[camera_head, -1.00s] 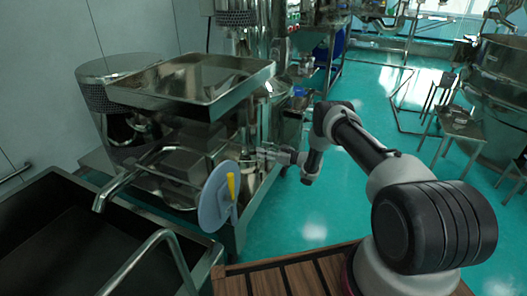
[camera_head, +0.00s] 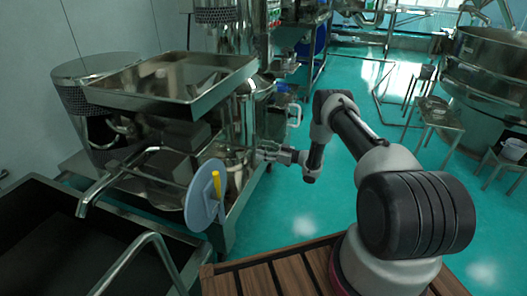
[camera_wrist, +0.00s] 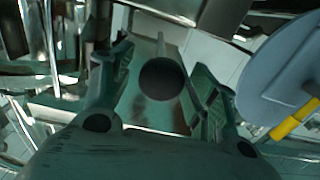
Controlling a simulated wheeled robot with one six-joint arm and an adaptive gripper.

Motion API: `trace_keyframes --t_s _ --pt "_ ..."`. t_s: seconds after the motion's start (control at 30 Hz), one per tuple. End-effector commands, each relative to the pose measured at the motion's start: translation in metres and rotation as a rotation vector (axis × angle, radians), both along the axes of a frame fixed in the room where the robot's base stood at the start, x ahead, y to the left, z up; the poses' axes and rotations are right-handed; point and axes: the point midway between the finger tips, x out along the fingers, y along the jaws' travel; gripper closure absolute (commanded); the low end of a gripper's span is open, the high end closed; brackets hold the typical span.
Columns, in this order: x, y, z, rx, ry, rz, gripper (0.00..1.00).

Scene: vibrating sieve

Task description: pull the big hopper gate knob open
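In the wrist view, a round black knob (camera_wrist: 162,79) on a pale rod sits between the two fingers of my gripper (camera_wrist: 160,85). The fingers are spread, with a visible gap on each side of the knob, so my gripper is open around it and not shut on it. In the head view, my gripper (camera_head: 268,153) is at the right side of the steel machine, below and to the right of its big square hopper tray (camera_head: 165,105). The knob cannot be made out in the head view.
A blue-grey disc with a yellow handle (camera_head: 205,195) is left of my gripper and shows close to the right finger in the wrist view (camera_wrist: 275,70). A dark sink (camera_head: 60,235) is at the lower left.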

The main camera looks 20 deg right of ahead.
Motion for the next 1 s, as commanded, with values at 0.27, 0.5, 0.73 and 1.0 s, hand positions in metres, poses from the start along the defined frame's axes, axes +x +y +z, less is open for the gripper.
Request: trace_keyframes --t_s 0.27,0.5,0.73,1.0 --pt "-0.006 -0.011 0.0 0.0 0.0 -0.003 0.41" --pt "-0.036 -0.053 0.0 0.0 0.001 -0.005 0.41" --pt "-0.062 -0.086 0.0 0.001 0.001 -0.003 0.41" --pt "-0.071 -0.098 0.0 0.0 0.0 0.0 0.41"
